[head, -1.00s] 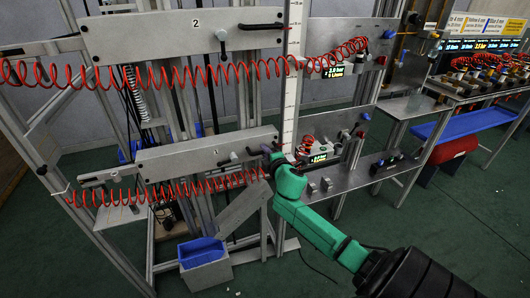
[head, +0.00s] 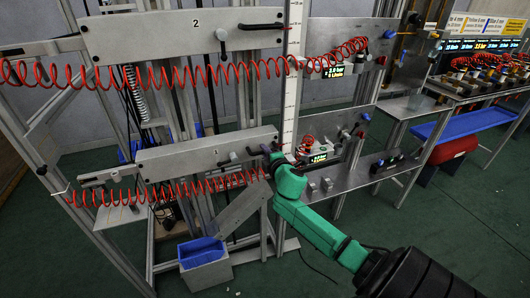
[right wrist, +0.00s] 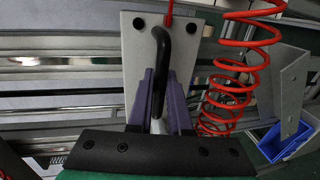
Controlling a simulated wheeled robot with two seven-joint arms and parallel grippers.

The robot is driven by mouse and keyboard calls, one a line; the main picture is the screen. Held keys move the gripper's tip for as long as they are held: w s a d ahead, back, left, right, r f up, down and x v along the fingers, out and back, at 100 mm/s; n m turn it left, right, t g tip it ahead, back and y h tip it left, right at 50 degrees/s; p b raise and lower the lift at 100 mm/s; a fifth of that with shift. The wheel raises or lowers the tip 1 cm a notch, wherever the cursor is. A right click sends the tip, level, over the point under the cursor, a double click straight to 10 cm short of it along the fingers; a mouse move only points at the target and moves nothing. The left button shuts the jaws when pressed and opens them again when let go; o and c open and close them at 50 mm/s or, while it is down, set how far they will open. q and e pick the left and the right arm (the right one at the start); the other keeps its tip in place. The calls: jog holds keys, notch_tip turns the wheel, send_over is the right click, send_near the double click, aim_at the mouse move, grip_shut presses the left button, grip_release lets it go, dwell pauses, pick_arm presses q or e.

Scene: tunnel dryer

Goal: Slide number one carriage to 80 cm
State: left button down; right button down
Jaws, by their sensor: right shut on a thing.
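The number one carriage (head: 190,156) is the lower long grey plate, lying nearly level across the frame below a similar plate marked 2 (head: 150,33). My right gripper (head: 268,152) is at its right end. In the right wrist view, the purple fingers of my gripper (right wrist: 161,100) are shut on the black bar handle (right wrist: 161,42) of the grey plate. A pale vertical scale (head: 291,85) stands just right of the plate ends; its figures are too small to read. My left gripper is not in view.
Red coiled hoses (head: 160,193) hang along both plates, one close beside the handle. A steel shelf (head: 350,178) with small fittings stands to the right. A blue bin (head: 201,250) is below on the green floor.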

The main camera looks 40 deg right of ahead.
jog(key=shift+f, duration=0.15)
notch_tip(320, 180, down, 11)
jog(key=b, duration=0.8)
jog(key=shift+s+b, duration=0.15)
jog(key=shift+b, duration=0.25)
jog(key=shift+a, duration=0.1)
jog(key=c, duration=0.8)
grip_release()
jog(key=shift+c, duration=0.2)
jog(key=shift+r, duration=0.2)
jog(key=p+v, duration=0.1)
jog(key=v, duration=1.3)
